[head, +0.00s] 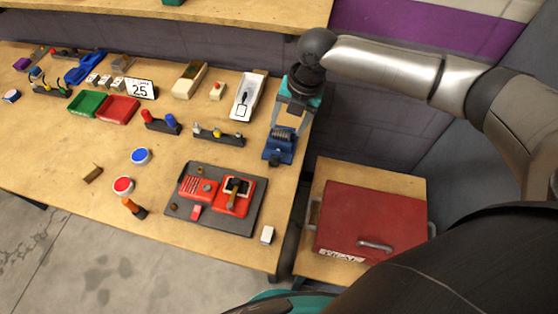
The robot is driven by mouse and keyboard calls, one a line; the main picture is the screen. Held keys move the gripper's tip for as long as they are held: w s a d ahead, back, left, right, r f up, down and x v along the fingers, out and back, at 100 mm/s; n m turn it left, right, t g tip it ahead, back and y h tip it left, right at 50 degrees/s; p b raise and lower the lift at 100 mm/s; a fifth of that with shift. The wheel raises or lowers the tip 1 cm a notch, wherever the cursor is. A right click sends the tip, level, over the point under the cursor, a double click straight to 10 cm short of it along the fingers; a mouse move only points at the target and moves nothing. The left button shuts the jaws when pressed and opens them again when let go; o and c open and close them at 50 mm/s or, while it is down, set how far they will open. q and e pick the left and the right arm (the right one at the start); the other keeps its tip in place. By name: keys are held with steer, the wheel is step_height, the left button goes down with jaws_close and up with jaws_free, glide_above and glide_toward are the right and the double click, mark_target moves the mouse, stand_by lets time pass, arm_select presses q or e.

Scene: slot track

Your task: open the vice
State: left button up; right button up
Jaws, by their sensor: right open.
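The vice appears to be the small dark blue block (280,147) near the right edge of the workbench, with a ridged grey part on top. My right gripper (288,122) reaches down over it from above, its fingers apart on either side of the ridged part. I cannot tell whether the fingers touch the vice. The gripper hides the back of the vice, and I cannot tell how far its jaws are apart. My left gripper is not in view.
A white device (248,97) stands left of my right gripper. A dark board with red machines (215,190) lies toward the front. A red toolbox (370,218) sits on a lower stand to the right. Bare wood (225,152) lies left of the vice.

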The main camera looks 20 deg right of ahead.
mark_target(276, 159)
steer(key=shift+y, duration=0.3)
steer(key=x, duration=0.4)
steer(key=s+b+x, duration=0.1)
steer(key=x, duration=0.4)
steer(key=b+x, duration=0.1)
steer(key=x, duration=0.4)
steer(key=shift+s+f, duration=0.3)
steer(key=shift+f, duration=0.05)
jaws_close()
